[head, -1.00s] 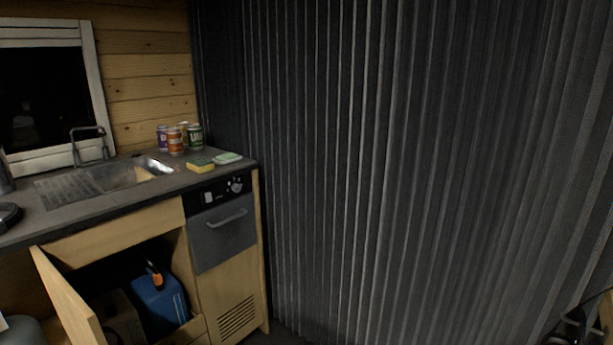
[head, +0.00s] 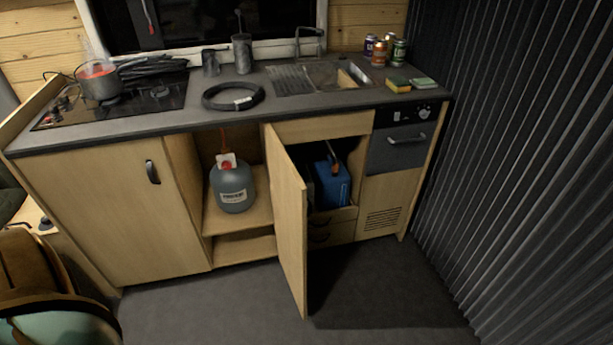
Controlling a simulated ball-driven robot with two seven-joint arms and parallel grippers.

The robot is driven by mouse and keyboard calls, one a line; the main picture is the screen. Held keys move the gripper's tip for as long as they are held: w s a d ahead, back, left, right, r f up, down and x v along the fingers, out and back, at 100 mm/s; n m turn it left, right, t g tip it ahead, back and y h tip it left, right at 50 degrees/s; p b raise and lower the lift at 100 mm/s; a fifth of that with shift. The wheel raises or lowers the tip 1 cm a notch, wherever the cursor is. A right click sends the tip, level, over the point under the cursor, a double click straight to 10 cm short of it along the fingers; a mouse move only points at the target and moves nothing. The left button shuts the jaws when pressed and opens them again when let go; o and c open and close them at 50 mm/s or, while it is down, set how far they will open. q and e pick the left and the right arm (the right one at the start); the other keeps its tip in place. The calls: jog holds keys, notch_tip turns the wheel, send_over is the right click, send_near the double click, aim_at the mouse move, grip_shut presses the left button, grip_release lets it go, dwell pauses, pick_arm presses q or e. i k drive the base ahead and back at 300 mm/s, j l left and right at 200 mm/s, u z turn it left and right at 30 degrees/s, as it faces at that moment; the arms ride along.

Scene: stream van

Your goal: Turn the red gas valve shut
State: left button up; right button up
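A grey gas bottle (head: 233,188) stands upright on a shelf in the open compartment below the counter. The red gas valve (head: 228,164) sits on its top, small in the view, with a pale tag or collar behind it. I cannot tell how the valve is turned. Neither of my grippers shows in the head view.
An open cabinet door (head: 288,222) juts out just right of the bottle. Right of it are a blue canister (head: 331,185) and a ribbed dark curtain (head: 510,150). A hob with a pot (head: 99,82) is at left. The dark floor (head: 250,310) in front is clear.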

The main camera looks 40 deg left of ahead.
aim_at(226, 165)
jog(key=u, duration=0.4)
jog(key=i+u, duration=0.15)
jog(key=u, duration=0.3)
jog(key=l+u, duration=0.1)
jog(key=u, duration=0.3)
jog(key=i+u, duration=0.1)
jog(key=u, duration=0.3)
jog(key=i+l+u, duration=0.25)
jog(key=l+u, duration=0.2)
jog(key=l, duration=0.2)
jog(key=i+l+u, duration=0.1)
jog(key=l+u, duration=0.15)
jog(key=l, duration=0.15)
jog(key=l+u, duration=0.25)
jog(key=l, duration=0.15)
jog(key=k+l, duration=0.1)
jog(key=l, duration=0.3)
jog(key=k+l, duration=0.1)
jog(key=l, duration=0.35)
